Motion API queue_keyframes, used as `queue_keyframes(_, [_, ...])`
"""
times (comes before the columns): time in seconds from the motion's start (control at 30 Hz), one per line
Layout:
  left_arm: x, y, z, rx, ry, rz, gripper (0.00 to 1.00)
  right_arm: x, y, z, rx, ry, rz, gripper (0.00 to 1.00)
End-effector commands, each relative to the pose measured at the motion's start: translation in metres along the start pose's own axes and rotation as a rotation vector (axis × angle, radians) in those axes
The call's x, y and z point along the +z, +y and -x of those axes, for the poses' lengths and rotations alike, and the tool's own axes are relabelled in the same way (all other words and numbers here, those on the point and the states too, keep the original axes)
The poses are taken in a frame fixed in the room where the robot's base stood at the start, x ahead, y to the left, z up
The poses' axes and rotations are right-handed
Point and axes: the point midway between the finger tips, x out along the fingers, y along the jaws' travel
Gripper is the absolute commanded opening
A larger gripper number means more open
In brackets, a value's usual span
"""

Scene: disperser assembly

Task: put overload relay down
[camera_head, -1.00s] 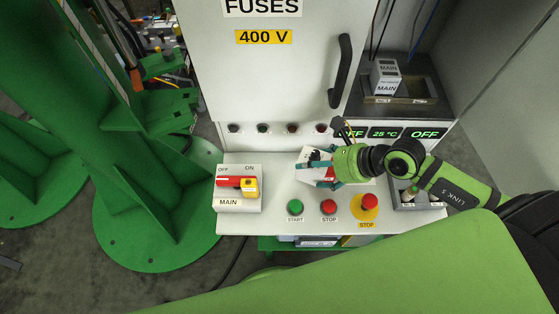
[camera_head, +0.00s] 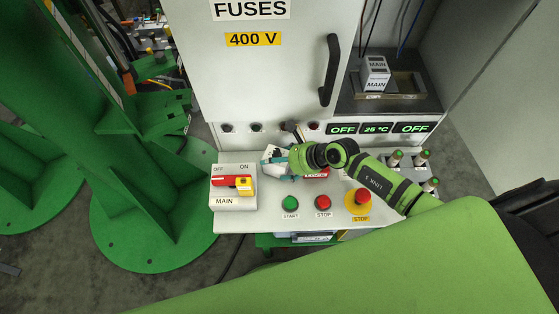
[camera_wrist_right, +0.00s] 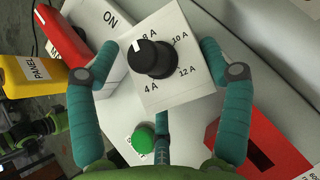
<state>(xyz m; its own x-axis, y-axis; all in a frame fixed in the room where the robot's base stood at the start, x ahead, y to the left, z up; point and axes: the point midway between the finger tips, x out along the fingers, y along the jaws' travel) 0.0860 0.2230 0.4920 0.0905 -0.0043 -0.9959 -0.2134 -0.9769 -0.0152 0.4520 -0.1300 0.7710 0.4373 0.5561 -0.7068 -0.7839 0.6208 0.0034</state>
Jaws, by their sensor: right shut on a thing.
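The overload relay is a white block with a black dial marked from 4 A to 12 A. In the right wrist view the relay (camera_wrist_right: 178,88) sits between the teal fingers of my right gripper (camera_wrist_right: 160,60), which is shut on it. In the head view the relay (camera_head: 271,152) shows partly, above the white panel (camera_head: 263,219) and right of the MAIN switch. My right gripper (camera_head: 280,167) hides the rest of it. I cannot tell whether the relay touches the panel. My left gripper is not in view.
The MAIN switch (camera_head: 233,187) stands close on the left. The green START button (camera_head: 290,204), red STOP button (camera_head: 323,203) and yellow-based STOP button (camera_head: 358,201) lie in front. A red block (camera_wrist_right: 255,145) is beside the gripper. The fuse cabinet (camera_head: 270,80) rises behind.

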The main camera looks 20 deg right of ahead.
Motion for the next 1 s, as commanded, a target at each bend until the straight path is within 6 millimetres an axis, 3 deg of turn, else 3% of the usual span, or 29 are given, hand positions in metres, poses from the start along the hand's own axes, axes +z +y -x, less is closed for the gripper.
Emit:
queue_keyframes(0.27, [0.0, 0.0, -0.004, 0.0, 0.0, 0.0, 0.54, -0.001, -0.001, -0.002, -0.002, -0.004, 0.0, 0.31])
queue_keyframes(0.3, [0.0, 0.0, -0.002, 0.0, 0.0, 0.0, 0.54, -0.001, 0.0, -0.001, 0.0, -0.001, 0.0, 0.95])
queue_keyframes(0.33, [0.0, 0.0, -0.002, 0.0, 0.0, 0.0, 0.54, -0.001, 0.0, -0.001, 0.0, -0.001, 0.0, 1.0])
queue_keyframes(0.77, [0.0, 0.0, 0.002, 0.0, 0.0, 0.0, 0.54, 0.003, 0.0, 0.002, -0.001, -0.002, -0.001, 1.0])
queue_keyframes(1.0, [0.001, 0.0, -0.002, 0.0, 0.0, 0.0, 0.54, -0.001, -0.001, 0.036, -0.002, 0.001, 0.003, 1.0])
